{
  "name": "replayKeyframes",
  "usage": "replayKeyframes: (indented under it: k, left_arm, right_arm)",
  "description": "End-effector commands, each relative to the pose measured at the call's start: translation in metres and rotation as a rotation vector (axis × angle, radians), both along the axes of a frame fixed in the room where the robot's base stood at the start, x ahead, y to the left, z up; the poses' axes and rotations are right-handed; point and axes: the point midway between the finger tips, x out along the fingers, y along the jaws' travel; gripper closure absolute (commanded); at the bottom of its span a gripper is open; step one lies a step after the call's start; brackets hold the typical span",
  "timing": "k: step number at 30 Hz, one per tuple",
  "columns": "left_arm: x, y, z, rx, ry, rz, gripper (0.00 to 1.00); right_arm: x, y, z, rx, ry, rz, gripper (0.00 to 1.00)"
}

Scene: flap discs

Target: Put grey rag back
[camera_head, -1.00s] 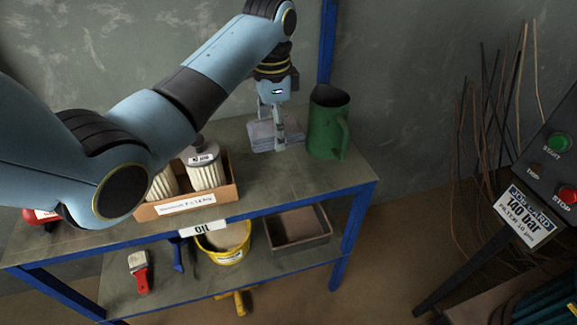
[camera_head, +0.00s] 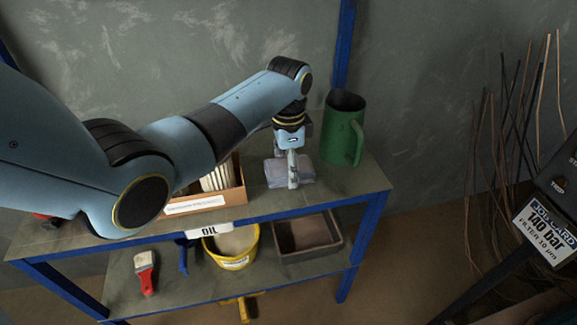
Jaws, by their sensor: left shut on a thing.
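The grey rag (camera_head: 277,173) is a folded pad on the upper shelf, between the cardboard box and the green jug. My left gripper (camera_head: 292,178) points down at the rag and is shut on it, with one finger in front of its near side. The other finger is mostly hidden. The rag appears to be at shelf height; I cannot tell whether it touches the shelf. My right gripper is not in view.
The green jug (camera_head: 341,130) stands just right of the rag. A cardboard box (camera_head: 205,200) of filters stands left, partly behind my arm. Below are a yellow bucket (camera_head: 232,257), a brown tray (camera_head: 307,234) and a red-handled brush (camera_head: 145,277). The upper shelf's front right is clear.

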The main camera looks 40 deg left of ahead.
Motion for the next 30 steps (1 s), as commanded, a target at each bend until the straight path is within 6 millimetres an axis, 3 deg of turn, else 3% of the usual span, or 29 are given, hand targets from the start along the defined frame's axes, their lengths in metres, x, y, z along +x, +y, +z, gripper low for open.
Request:
replayKeyframes:
  k: [1, 2, 7, 16, 19, 30]
  left_arm:
    - [0.0, 0.0, -0.002, -0.001, 0.001, 0.0, 0.65]
    - [0.0, 0.0, -0.002, -0.001, 0.001, 0.0, 0.33]
    - [0.0, 0.0, -0.002, 0.0, 0.0, 0.0, 0.11]
    - [0.0, 0.0, 0.0, 0.0, 0.0, 0.0, 0.1]
    - [0.0, 0.0, 0.008, 0.0, -0.001, 0.0, 0.1]
    - [0.001, 0.0, 0.087, 0.0, -0.004, 0.0, 0.1]
  right_arm:
    - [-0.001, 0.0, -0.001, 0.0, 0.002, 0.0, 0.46]
    - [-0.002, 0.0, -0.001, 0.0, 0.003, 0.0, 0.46]
    - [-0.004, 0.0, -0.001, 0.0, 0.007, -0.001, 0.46]
    - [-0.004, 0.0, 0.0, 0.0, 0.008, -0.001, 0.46]
    - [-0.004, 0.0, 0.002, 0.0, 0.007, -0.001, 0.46]
    - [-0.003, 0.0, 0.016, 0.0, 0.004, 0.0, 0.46]
